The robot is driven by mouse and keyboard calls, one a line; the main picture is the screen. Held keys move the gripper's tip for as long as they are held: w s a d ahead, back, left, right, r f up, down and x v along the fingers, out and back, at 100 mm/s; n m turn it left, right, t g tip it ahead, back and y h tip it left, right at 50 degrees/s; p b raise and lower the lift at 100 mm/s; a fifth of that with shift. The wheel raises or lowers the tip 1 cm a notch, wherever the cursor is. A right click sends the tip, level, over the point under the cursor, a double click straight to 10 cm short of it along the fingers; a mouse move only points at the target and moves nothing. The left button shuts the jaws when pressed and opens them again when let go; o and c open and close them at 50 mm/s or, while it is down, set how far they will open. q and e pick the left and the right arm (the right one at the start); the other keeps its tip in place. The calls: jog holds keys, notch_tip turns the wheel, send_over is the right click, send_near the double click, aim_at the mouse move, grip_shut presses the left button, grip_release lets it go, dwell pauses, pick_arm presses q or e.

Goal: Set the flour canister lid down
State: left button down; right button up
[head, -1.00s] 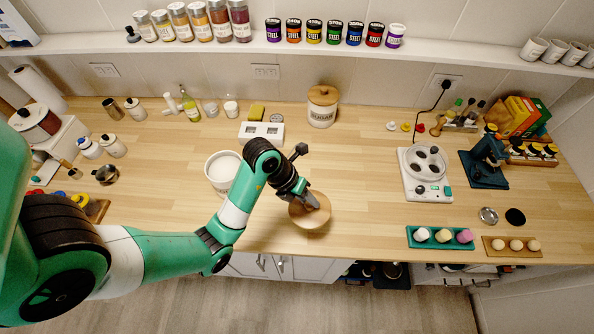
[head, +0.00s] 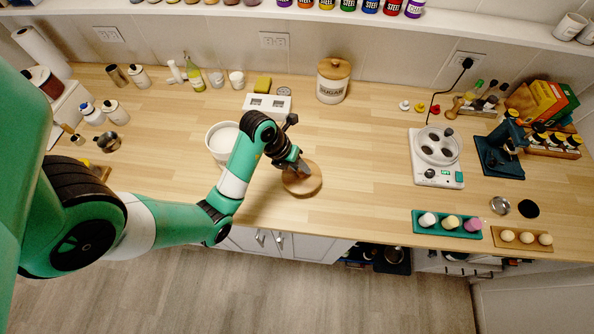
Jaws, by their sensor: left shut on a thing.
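The flour canister lid (head: 304,182) is a round wooden disc with a knob, near the front edge of the counter. My left gripper (head: 299,167) is shut on it from above; the fingertips hide most of the knob. The lid looks to be at or very near the counter top; I cannot tell whether it touches. The open white canister (head: 221,143), with pale contents, stands to the left, partly behind my left arm. My right gripper is not in view.
The sugar canister (head: 332,83) with its wooden lid stands at the back. A white appliance (head: 436,160), a green tray (head: 446,229) and an egg holder (head: 524,239) are at right. The counter between is clear.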

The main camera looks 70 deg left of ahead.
aim_at(299, 172)
pick_arm(q)
notch_tip(299, 172, down, 3)
jog(key=c, duration=0.5)
grip_release()
